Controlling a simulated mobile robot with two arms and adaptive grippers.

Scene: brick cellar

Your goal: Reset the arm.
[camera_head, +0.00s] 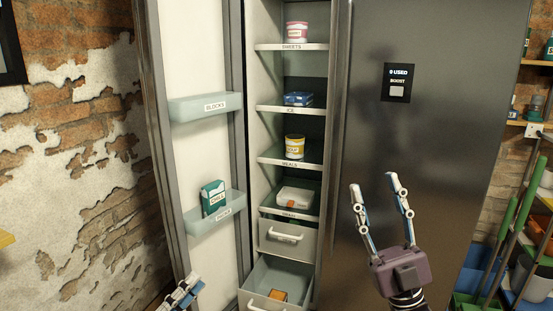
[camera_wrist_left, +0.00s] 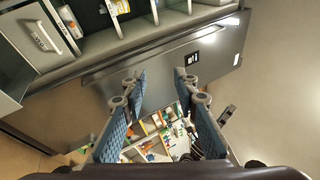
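My left gripper (camera_head: 181,291) shows only in part at the bottom edge of the head view, below the open fridge door. In the left wrist view its two blue-padded fingers (camera_wrist_left: 158,92) stand apart with nothing between them. My right gripper (camera_head: 373,182) points upward in front of the closed dark fridge door (camera_head: 440,150). Its two fingers are apart and empty. The left arm is mostly out of the head view.
The left fridge door (camera_head: 200,60) stands open, with a teal carton (camera_head: 213,197) in its lower bin. Shelves hold a pink tub (camera_head: 297,32), blue box (camera_head: 298,99), yellow can (camera_head: 294,147) and white container (camera_head: 294,196). The bottom drawer (camera_head: 262,301) is pulled out, holding an orange item (camera_head: 278,295).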

